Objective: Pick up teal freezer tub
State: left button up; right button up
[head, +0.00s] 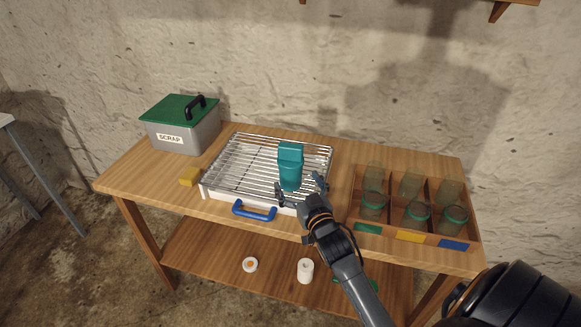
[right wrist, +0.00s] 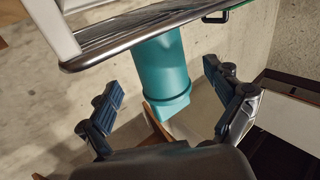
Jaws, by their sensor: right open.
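The teal freezer tub (head: 290,160) stands upright on the wire rack (head: 232,165), near its right side. In the right wrist view the tub (right wrist: 152,72) appears between the two fingers, upside down, with the rack edge at the top. My right gripper (head: 301,188) is open at the rack's front right, just in front of the tub, with one finger to each side. In the right wrist view, the gripper (right wrist: 163,75) has clear gaps between both fingers and the tub. No contact shows. My left gripper is not in view.
A grey scrap bin (head: 182,136) with a green lid stands at the back left. A wooden crate (head: 345,228) with several glass jars stands at the right. A blue handle (head: 254,213) sticks out in front.

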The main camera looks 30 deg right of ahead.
aim_at(290, 170)
jog(key=shift+p+x, duration=0.6)
jog(key=shift+x, duration=2.1)
jog(key=shift+r, duration=0.1)
jog(key=c, duration=1.3)
